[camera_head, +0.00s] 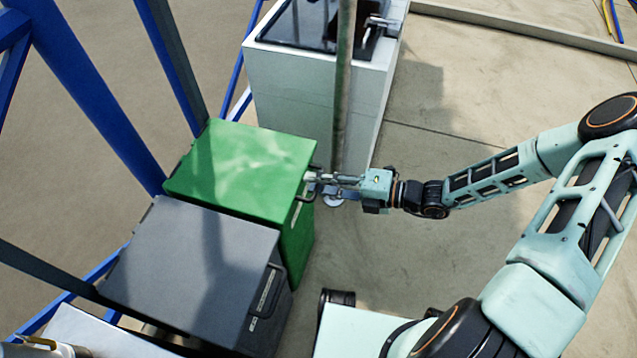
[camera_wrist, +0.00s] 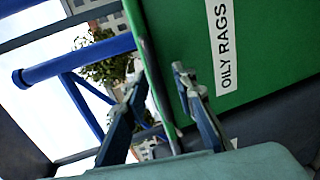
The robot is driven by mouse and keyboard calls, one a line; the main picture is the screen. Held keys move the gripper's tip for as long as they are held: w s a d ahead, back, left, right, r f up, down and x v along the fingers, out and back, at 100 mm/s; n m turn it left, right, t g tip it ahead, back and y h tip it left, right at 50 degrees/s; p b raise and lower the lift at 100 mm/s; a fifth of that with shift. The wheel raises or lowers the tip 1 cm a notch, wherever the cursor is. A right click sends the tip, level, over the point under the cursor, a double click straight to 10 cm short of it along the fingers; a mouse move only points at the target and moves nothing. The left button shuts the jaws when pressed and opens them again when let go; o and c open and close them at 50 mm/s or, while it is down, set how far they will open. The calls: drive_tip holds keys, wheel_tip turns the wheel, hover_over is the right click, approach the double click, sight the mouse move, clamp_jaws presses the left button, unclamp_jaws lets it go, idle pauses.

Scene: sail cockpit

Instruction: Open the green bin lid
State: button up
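The green bin (camera_head: 296,245) stands left of centre in the head view, with its flat green lid (camera_head: 240,170) down. A dark handle (camera_head: 304,188) is at the lid's right edge. My gripper (camera_head: 311,180) is at this handle, reaching in from the right. In the wrist view, the bin's green face (camera_wrist: 270,50) bears a white "OILY RAGS" label (camera_wrist: 222,45). My gripper's fingers (camera_wrist: 158,80) are apart there, with a dark bar, seemingly the handle (camera_wrist: 155,85), between them. Whether either finger touches it I cannot tell.
A grey-lidded bin (camera_head: 190,265) stands beside the green one, nearer to me. A white sink cabinet (camera_head: 310,95) is behind, with a grey upright pole (camera_head: 343,90) close past my gripper. Blue frame bars (camera_head: 95,90) run along the left. Open floor lies right.

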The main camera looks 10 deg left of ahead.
clamp_jaws()
drive_tip(key=shift+r, duration=0.2)
idle(0.3)
